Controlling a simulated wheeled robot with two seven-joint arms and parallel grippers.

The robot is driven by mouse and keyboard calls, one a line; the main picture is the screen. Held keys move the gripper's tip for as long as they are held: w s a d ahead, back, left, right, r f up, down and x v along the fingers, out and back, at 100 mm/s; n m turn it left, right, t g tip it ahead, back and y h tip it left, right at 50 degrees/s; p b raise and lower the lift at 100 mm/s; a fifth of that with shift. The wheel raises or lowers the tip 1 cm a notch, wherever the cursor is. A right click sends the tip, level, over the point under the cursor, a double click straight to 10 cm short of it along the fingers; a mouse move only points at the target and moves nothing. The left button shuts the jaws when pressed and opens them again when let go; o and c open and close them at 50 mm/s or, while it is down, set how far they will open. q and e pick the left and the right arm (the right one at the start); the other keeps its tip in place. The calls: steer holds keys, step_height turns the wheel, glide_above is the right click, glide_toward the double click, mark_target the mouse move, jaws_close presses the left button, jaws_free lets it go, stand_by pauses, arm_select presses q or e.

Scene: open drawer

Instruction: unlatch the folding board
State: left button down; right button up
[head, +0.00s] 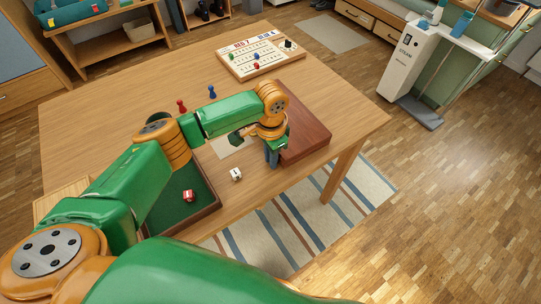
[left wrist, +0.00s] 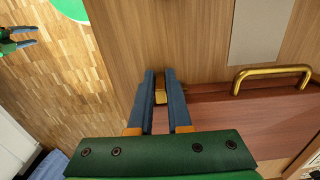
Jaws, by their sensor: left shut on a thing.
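The folding board (head: 308,128) is a closed reddish-brown wooden case near the table's right front edge. In the left wrist view its edge (left wrist: 235,115) carries a brass handle (left wrist: 270,73) on the right. A small brass latch (left wrist: 160,93) shows between my left fingers. My left gripper (head: 272,160) reaches down at the board's left edge; in the left wrist view its blue-grey fingers (left wrist: 161,85) are shut on the latch. The fingers and arm hide part of the latch and the board's edge. My right gripper (left wrist: 28,37) shows at far left, apart from the board, its fingers spread.
A red pawn (head: 181,105), a blue pawn (head: 211,91) and a score board (head: 258,65) stand farther back. The table's left middle is bare.

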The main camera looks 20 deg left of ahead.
arm_select(q)
steer(key=shift+s+d+r+p, duration=0.35)
steer(key=shift+s+d+p, duration=0.3)
steer(key=shift+p, duration=0.55)
steer(key=shift+w+d+f, duration=0.1)
steer(key=shift+f, duration=0.3)
steer(key=c, duration=0.8)
jaws_free()
steer(key=shift+c, duration=0.2)
step_height(320, 180, up, 7)
